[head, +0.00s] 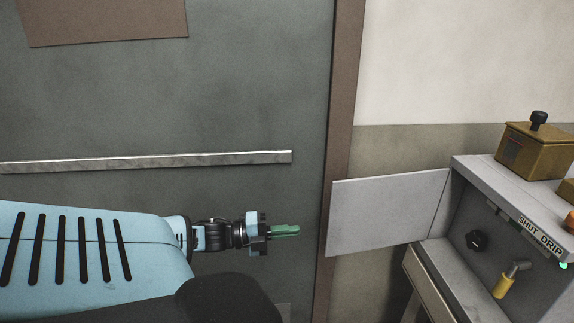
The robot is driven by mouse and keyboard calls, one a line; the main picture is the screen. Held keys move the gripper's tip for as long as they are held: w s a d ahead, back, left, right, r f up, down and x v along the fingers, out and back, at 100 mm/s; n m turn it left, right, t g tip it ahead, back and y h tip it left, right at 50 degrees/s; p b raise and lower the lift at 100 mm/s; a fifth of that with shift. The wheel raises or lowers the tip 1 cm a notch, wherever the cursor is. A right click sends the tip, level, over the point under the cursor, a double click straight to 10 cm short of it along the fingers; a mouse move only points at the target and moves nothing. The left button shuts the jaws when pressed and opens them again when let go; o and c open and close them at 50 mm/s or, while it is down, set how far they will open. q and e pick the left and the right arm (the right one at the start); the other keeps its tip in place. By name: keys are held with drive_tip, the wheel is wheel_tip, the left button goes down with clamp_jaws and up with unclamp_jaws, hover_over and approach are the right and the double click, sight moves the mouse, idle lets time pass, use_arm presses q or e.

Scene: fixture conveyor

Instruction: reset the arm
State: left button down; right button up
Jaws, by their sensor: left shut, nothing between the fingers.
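My left arm (90,255), light blue with black slots, comes in from the lower left and reaches to the right. My left gripper (285,231) has green fingers that are shut, with nothing between them. It points right, in front of the dark grey door and apart from the pale panel to its right. My right gripper is not in the view.
A grey door (180,100) with a metal bar (150,161) fills the left. A pale panel (385,212) sticks out from a grey machine (480,240) at the right.

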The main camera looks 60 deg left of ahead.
use_arm(q)
drive_tip(key=shift+s+f, duration=0.1)
idle(0.4)
